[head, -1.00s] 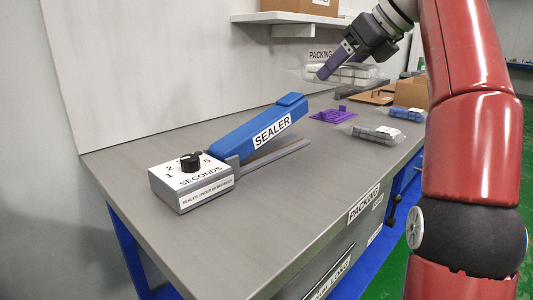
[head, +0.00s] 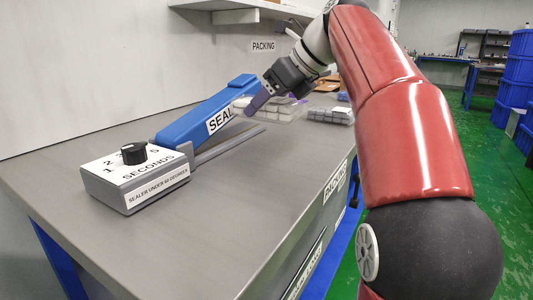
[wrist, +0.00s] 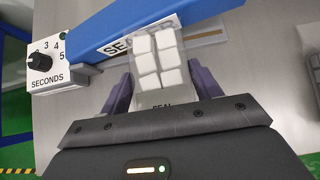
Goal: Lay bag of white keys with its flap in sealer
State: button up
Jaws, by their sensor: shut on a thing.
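The sealer (head: 136,182) stands on the bench with its blue arm (head: 200,110) raised at a slant above a grey lower bar (head: 230,146). My gripper (head: 256,104) is shut on the clear bag of white keys (head: 282,109), just right of the blue arm's raised end. In the wrist view, the white-key bag (wrist: 158,58) lies between the two purple fingers of my gripper (wrist: 160,74). Its far clear end overlaps the sealer's label and blue arm (wrist: 115,25) in the picture. The word SEAL shows near the gripper. Contact between bag and sealer cannot be told.
Another bag of grey keys (head: 331,116) lies on the bench, right of the held bag. A cardboard box (head: 326,83) stands behind it. A wall shelf (head: 240,8) is above. The bench front (head: 220,215) is clear.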

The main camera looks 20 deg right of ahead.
aim_at(298, 106)
notch_tip(298, 106, down, 7)
jog(key=b, duration=0.2)
jog(key=shift+f+b, duration=0.15)
jog(key=shift+b, duration=0.15)
jog(key=o, duration=1.2)
jog(key=p+v, duration=0.3)
jog(key=v, duration=0.7)
jog(key=shift+s+d+r+p, duration=0.1)
jog(key=shift+r+p, duration=0.2)
jog(key=shift+r, duration=0.05)
jog(key=shift+s+d+r, duration=0.4)
jog(key=shift+r, duration=0.05)
